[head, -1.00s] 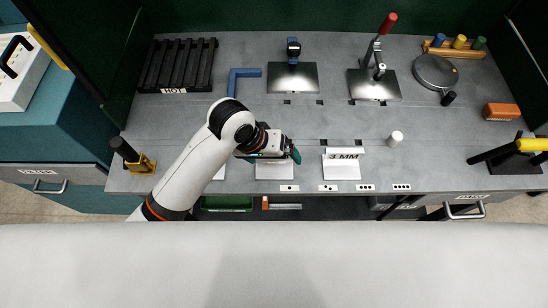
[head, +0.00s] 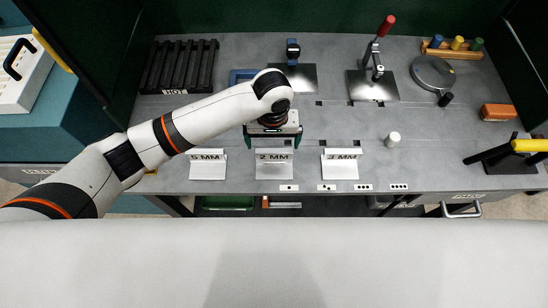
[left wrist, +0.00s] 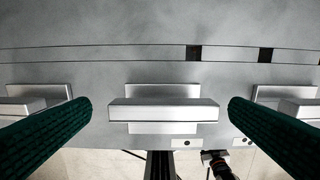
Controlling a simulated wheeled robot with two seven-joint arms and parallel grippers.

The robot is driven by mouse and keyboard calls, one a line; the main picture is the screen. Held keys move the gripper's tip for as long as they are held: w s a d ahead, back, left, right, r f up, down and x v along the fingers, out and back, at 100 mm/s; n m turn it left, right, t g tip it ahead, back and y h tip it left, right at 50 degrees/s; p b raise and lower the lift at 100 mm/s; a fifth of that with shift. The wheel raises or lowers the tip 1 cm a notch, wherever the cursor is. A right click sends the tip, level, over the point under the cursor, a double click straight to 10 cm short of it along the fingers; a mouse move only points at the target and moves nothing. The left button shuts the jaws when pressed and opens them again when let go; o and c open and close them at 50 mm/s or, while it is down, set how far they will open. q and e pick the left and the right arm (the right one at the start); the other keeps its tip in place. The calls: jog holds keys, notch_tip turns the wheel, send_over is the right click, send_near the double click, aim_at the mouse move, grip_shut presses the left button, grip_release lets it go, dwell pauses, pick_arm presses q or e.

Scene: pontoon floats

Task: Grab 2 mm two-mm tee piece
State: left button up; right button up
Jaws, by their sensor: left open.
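The 2 MM tee piece (head: 274,170) is a pale metal piece with a labelled upright face, standing near the front edge of the bench. In the left wrist view the middle tee piece (left wrist: 165,113) lies centred between my finger pads. My left gripper (head: 272,139) is open and empty, pointing down just behind the 2 MM piece in the head view. Its dark green fingers (left wrist: 160,108) stand to either side, with no contact visible. My right gripper is not in view.
A white cylinder (head: 393,139) stands right of the 3 MM piece. A black rack (head: 178,68) marked HOT, metal plates (head: 373,86) and a round grey disc (head: 432,72) are farther back. An orange block (head: 498,112) lies at right. The bench middle is mostly clear.

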aim_at(274, 150)
pick_arm(q)
jog(key=f, duration=0.1)
jog(key=f+p, duration=0.1)
jog(key=f, duration=0.2)
jog(key=shift+s+d+f+p, duration=0.15)
jog(key=shift+s+f+p, duration=0.15)
jog(key=shift+s+f, duration=0.1)
jog(key=shift+f, duration=0.4)
jog(key=shift+c, duration=0.6)
jog(key=shift+w+r, duration=0.1)
jog(key=c, duration=0.7)
